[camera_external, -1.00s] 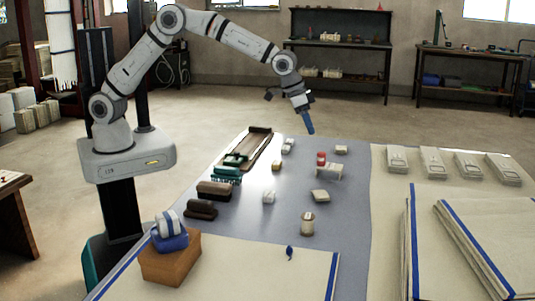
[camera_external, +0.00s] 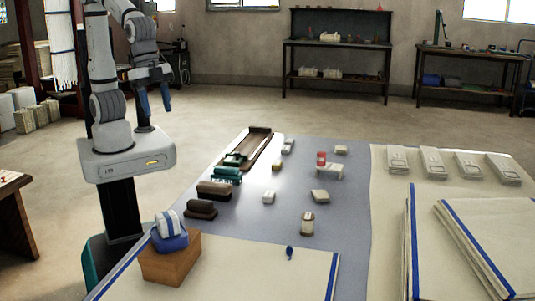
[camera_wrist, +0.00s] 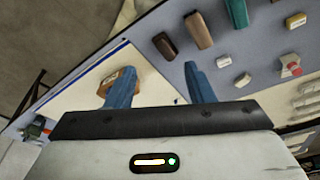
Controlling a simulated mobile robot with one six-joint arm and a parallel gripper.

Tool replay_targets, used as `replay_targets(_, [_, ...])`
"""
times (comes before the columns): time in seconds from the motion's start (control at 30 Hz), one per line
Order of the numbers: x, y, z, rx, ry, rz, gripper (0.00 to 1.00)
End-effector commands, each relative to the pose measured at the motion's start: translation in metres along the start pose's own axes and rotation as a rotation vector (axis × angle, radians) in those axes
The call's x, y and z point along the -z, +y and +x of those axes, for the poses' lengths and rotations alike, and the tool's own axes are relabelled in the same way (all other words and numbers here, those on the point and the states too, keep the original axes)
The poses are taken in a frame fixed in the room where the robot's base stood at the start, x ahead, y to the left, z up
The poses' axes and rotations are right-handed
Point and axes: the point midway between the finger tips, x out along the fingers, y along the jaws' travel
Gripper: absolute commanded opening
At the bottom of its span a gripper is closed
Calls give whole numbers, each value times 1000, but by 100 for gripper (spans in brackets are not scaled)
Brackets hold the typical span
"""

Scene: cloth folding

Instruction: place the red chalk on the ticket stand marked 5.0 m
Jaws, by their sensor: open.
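A small red piece (camera_external: 321,157), which looks like the red chalk, sits upright on a pale stand (camera_external: 331,172) at the right middle of the table. In the wrist view the red piece (camera_wrist: 295,69) is on the pale stand (camera_wrist: 288,58) near the right edge. Any marking on the stand is too small to read. My gripper (camera_external: 155,98) is folded back near my base, left of the table and well away from the red piece. Its blue fingers are apart, with nothing between them, and also show in the wrist view (camera_wrist: 160,72).
Several small pale blocks (camera_external: 320,196) are spread over the grey-blue table. Brown and teal blocks (camera_external: 214,189) and a long brown tray (camera_external: 262,140) lie at its left. A brown box (camera_external: 170,262) stands at the near left. Folded cloths (camera_external: 490,235) lie at the right.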

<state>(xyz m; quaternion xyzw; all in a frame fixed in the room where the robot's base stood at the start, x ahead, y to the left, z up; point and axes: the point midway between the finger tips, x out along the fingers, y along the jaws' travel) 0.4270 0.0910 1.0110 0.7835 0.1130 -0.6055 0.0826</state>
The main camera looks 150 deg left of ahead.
Motion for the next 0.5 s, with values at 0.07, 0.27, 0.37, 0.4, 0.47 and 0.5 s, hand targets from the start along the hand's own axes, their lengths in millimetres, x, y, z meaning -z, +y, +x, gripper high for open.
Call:
replay_targets(0.07, [-44, 25, -8, -23, -11, 87, 48])
replay_targets(0.27, [-121, 51, -11, -60, -40, 229, 48])
replay_targets(0.37, [-139, 55, -10, -68, -48, 261, 48])
replay_targets(0.4, [-142, 55, -10, -70, -49, 268, 48])
replay_targets(0.47, [-145, 56, -9, -71, -50, 273, 48])
replay_targets(0.5, [-145, 56, -9, -71, -51, 274, 48])
